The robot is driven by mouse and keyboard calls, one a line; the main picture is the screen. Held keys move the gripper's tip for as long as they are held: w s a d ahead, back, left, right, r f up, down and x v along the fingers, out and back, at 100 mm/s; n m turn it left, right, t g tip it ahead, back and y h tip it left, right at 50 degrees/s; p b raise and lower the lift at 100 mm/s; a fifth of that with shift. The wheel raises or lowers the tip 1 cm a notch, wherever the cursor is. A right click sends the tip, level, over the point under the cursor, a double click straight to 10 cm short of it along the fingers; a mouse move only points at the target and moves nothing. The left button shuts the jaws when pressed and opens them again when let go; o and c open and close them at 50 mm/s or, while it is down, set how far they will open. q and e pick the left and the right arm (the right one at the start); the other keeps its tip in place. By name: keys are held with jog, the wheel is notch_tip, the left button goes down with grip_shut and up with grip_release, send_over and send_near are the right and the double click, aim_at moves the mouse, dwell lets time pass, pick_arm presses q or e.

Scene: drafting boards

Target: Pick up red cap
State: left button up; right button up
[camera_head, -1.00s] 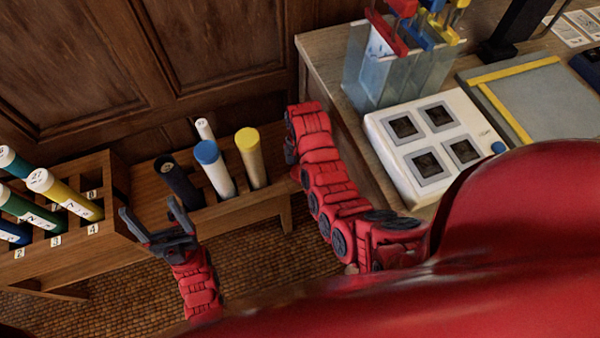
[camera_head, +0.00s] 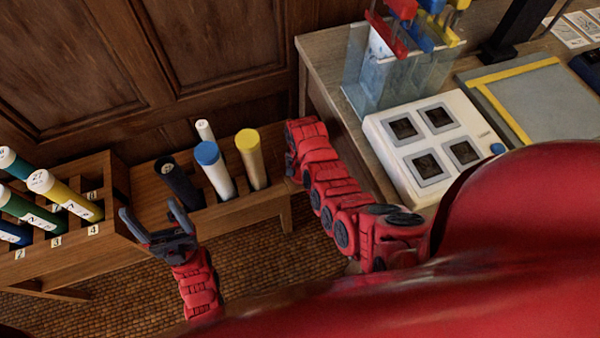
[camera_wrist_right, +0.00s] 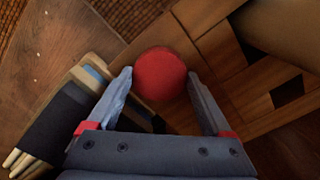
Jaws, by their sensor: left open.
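The round red cap (camera_wrist_right: 160,74) shows in the right wrist view, seen from above, between the fingertips of my right gripper (camera_wrist_right: 160,80). That gripper's fingers are apart, one on each side of the cap, with narrow gaps; I cannot tell how deep the cap sits between them. The cap does not show in the head view, where my right arm ends beside the desk and its fingers are hidden. My left gripper (camera_head: 148,210) is open and empty in the head view, in front of the wooden racks.
A low wooden rack (camera_head: 262,207) holds black, blue-capped, yellow and white tubes. A left rack (camera_head: 120,185) holds several labelled tubes. On the desk (camera_head: 322,62) stand a white panel (camera_head: 394,158) and a clear holder (camera_head: 365,85). Square rack openings lie right of the cap in the wrist view.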

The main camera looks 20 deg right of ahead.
jog(key=c, duration=0.8)
jog(key=shift+o, duration=0.2)
jog(key=shift+r, duration=0.2)
